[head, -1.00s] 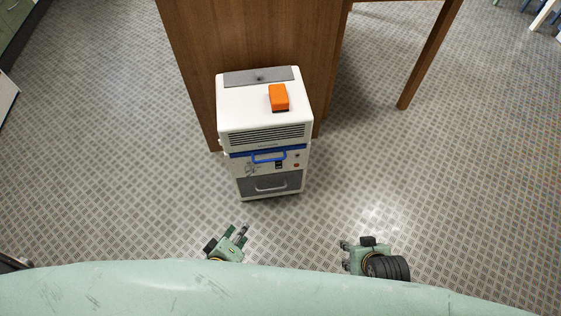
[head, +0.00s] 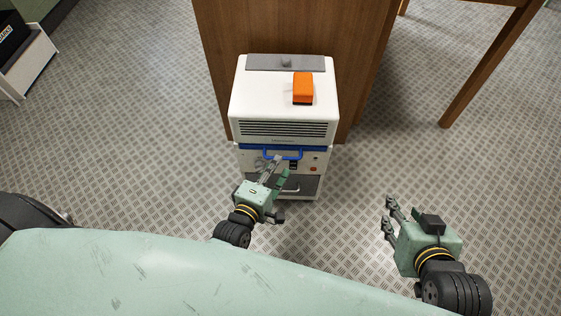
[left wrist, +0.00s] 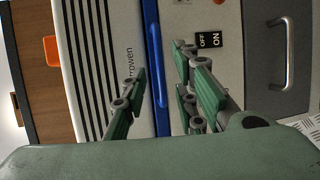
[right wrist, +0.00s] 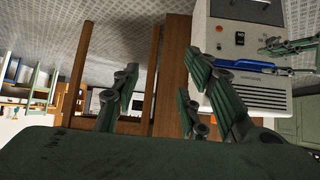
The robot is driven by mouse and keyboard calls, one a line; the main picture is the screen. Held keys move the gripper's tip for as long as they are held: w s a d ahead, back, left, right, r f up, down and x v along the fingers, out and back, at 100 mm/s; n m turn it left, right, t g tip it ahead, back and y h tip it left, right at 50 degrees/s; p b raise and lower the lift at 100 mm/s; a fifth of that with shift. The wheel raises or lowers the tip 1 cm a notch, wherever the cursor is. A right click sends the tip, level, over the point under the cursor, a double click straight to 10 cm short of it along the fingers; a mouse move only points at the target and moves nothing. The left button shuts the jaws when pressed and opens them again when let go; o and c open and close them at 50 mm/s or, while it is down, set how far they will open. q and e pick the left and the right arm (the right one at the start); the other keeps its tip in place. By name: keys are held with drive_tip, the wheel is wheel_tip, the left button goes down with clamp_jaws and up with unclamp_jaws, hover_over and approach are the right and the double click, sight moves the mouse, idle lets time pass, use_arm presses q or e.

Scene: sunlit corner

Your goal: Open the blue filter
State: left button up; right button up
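The blue filter shows as a blue strip with a blue handle (head: 283,154) across the front of a white machine (head: 262,96), just below its black vent slots. In the left wrist view the blue handle (left wrist: 154,50) runs upright in the picture. My left gripper (head: 277,166) is open in front of it. In the left wrist view its fingers (left wrist: 158,88) lie on either side of the blue handle, apart from each other; I cannot tell whether they touch it. My right gripper (head: 388,217) is open and empty, off to the right of the machine.
An orange box (head: 303,88) lies on top of the machine. A wooden panel (head: 365,60) stands behind it, with a table leg (head: 480,75) at the right. A grey drawer with a metal handle (left wrist: 282,50) is below the blue strip. Floor between my grippers is clear.

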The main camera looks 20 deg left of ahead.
use_arm(q)
drive_tip(key=shift+b+x, duration=0.35)
drive_tip(key=shift+x, duration=1.35)
use_arm(e)
drive_tip(key=shift+w+a+r+t+y, duration=0.1)
drive_tip(key=shift+w+a+r+t, duration=0.15)
drive_tip(key=shift+w+r+t, duration=0.3)
drive_tip(key=shift+w+a+r+t+y, duration=0.1)
drive_tip(key=shift+w+a+r+t, duration=0.1)
drive_tip(key=shift+w+r+t, duration=0.35)
drive_tip(key=shift+w+a+r+t+y, duration=0.1)
drive_tip(key=shift+w+a+r+t, duration=0.2)
drive_tip(key=shift+w+r, duration=0.35)
drive_tip(key=shift+s+r, duration=0.1)
use_arm(q)
clamp_jaws()
